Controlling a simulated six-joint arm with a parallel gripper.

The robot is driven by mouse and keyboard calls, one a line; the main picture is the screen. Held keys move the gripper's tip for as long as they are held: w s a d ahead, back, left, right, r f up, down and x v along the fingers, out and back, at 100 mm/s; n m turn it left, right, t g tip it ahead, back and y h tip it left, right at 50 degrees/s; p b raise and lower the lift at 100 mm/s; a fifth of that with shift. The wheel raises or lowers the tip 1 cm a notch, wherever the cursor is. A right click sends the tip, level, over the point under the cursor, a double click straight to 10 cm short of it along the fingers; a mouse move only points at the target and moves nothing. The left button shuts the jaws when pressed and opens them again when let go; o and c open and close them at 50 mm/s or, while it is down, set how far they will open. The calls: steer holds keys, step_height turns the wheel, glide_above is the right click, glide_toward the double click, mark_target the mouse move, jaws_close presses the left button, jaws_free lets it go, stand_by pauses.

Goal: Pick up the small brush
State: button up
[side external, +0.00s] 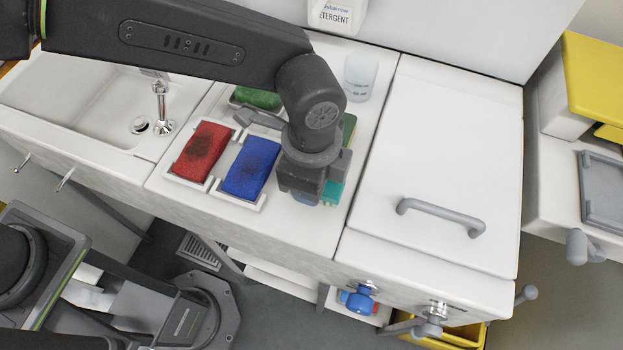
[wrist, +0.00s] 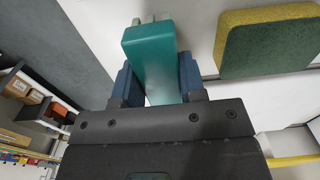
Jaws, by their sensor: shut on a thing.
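The small brush (wrist: 150,55) is a teal block with pale tufts showing at its far end in the wrist view. My gripper (wrist: 157,80) is shut on it, with one blue finger on each side. In the side view, my gripper (side external: 312,192) is low over the white counter, and part of the teal brush (side external: 334,192) shows at its right. The rest of the brush is hidden by the gripper there. I cannot tell whether the brush touches the counter.
A red pad (side external: 200,151) and a blue pad (side external: 250,168) sit in white holders left of my gripper. A green-and-yellow sponge (wrist: 268,42) is close by. A clear beaker (side external: 360,77) stands behind. A white lid with a grey handle (side external: 440,215) is at right.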

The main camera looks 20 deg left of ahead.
step_height(320, 180, up, 3)
steer(key=shift+r, duration=0.1)
steer(key=w+a+r, duration=0.4)
steer(key=a+r, duration=0.2)
steer(key=a, duration=0.4)
steer(key=shift+w+a+r, duration=0.2)
steer(key=shift+w+a, duration=0.15)
steer(key=shift+w, duration=0.05)
